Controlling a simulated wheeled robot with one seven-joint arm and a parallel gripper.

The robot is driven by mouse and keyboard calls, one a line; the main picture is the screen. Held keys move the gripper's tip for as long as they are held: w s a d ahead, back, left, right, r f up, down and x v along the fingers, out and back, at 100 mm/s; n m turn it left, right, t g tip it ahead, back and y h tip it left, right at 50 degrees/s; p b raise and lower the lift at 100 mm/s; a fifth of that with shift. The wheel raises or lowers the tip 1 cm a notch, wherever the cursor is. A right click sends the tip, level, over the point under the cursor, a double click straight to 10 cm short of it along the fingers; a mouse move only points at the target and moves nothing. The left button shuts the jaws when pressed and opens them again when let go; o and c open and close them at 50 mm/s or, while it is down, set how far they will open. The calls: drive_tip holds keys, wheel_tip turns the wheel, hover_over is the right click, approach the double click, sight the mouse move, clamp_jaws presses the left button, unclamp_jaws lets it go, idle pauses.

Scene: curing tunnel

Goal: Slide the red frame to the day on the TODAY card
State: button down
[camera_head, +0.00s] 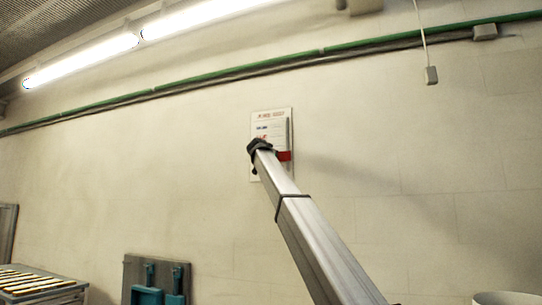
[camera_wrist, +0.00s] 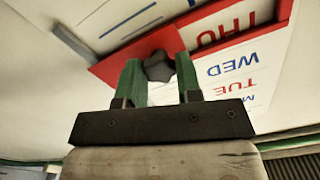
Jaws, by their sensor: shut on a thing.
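The red frame (camera_head: 284,156) is on a white calendar board (camera_head: 285,116) on the wall; my gripper (camera_head: 259,146) partly hides it. In the wrist view the red frame (camera_wrist: 108,71) lies around the upside-down red "THU" strip. Blue "WED" and red "TUE" strips show beside it, outside the frame. My gripper (camera_wrist: 159,78) has its two green fingers shut on the dark knob (camera_wrist: 158,65) at the frame's edge. I cannot make out the TODAY card; small blue and red print on the board is too small to read.
Green and grey pipes (camera_head: 320,52) run along the wall above the board. A switch (camera_head: 431,75) hangs at upper right. A dark panel with teal tools (camera_head: 150,285) and a slatted table (camera_head: 40,285) stand low at left. The wall around the board is clear.

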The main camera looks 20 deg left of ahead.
wheel_tip(320, 180, down, 5)
drive_tip(key=shift+r, duration=0.15)
drive_tip(key=c, duration=0.8)
unclamp_jaws()
drive_tip(key=shift+c, duration=0.2)
drive_tip(key=shift+o, duration=0.3)
drive_tip(key=s, duration=1.1)
drive_tip(key=shift+a, duration=0.4)
